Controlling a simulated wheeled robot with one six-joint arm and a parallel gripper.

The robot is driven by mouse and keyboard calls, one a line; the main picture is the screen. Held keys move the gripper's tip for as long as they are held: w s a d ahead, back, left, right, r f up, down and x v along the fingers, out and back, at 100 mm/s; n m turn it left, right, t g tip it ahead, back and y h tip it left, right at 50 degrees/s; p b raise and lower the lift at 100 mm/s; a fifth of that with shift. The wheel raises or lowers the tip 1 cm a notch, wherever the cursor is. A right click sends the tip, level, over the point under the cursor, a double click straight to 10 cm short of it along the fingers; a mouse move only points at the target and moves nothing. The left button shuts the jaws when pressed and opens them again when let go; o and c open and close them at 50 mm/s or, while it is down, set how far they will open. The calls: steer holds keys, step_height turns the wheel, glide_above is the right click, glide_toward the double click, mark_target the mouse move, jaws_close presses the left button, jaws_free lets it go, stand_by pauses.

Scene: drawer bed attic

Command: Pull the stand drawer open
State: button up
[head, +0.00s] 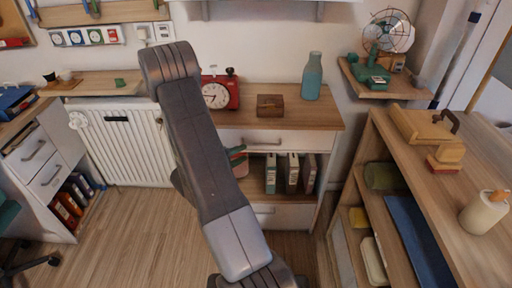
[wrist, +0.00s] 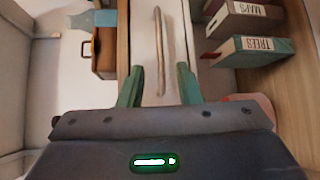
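The stand (head: 325,117) is a wooden cabinet in the middle of the head view. Its white upper drawer (head: 285,139) looks closed, and my arm covers its left part. In the wrist view the drawer front (wrist: 145,30) runs upright, with a long thin bar handle (wrist: 160,50) on it. My gripper (wrist: 160,72) is open, with one green finger on each side of the handle's lower part. Neither finger appears to touch the handle; I cannot tell how far the tips are from the drawer front.
A red clock (head: 220,93), a small wooden box (head: 270,105) and a blue bottle (head: 312,76) stand on top. Several binders (head: 292,172) fill the shelf below, above a lower drawer (head: 285,216). A wooden shelf unit (head: 400,232) is close on the right.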

mark_target(259, 145)
steer(key=x, duration=0.7)
steer(key=shift+w+d+f, duration=0.1)
steer(key=shift+w+d, duration=0.15)
steer(key=shift+w, duration=0.05)
jaws_close()
